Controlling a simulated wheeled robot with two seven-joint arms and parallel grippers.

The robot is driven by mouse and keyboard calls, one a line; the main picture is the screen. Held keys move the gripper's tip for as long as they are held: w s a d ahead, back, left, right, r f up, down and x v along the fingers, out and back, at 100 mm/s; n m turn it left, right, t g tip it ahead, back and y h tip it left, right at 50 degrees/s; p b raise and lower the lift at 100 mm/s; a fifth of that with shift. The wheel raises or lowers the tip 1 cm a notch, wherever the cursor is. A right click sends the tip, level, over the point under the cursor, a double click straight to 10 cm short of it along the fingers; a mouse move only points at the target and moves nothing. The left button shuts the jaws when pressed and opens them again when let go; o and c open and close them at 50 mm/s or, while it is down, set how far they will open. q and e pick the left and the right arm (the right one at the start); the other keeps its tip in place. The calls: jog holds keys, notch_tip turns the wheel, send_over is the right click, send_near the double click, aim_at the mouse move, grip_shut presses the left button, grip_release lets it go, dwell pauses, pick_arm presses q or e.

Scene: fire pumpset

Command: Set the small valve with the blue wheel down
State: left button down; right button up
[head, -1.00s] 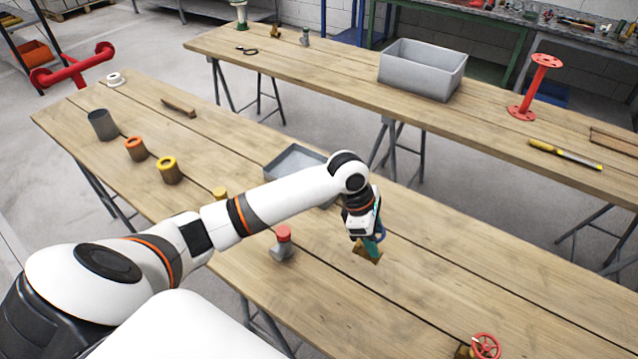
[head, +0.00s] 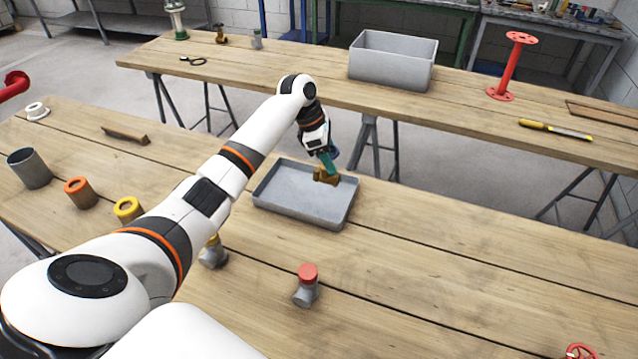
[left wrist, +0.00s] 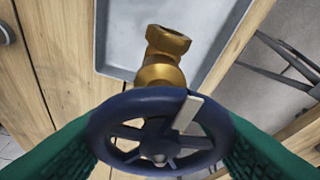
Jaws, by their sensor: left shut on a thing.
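The small valve has a brass body and a dark blue wheel. Its brass body (head: 326,176) shows in the head view over the far right part of the grey tray (head: 290,212). My left gripper (head: 328,158) is shut on the valve by its wheel. In the left wrist view the blue wheel (left wrist: 160,132) sits between the two green fingers, with the brass body (left wrist: 163,62) reaching out over the tray floor (left wrist: 122,35). Whether the brass touches the tray I cannot tell. My right gripper is not in view.
A red-topped grey fitting (head: 307,285) stands on the near table in front of the tray. A grey cup (head: 30,168), an orange-topped piece (head: 80,192) and a yellow-topped piece (head: 128,209) stand at left.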

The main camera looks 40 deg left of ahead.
aim_at(329, 177)
pick_arm(q)
jog(key=f, duration=0.3)
jog(key=shift+d+f, duration=0.1)
jog(key=shift+d, duration=0.1)
notch_tip(329, 177, down, 4)
jog(key=shift+r, duration=0.15)
jog(key=shift+a, duration=0.1)
jog(key=c, duration=0.6)
grip_release()
jog(key=shift+f, duration=0.2)
jog(key=shift+o, duration=0.2)
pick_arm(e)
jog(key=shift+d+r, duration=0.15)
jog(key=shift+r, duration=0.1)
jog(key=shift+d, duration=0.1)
pick_arm(q)
jog(key=shift+r, duration=0.2)
jog(key=v, duration=1.2)
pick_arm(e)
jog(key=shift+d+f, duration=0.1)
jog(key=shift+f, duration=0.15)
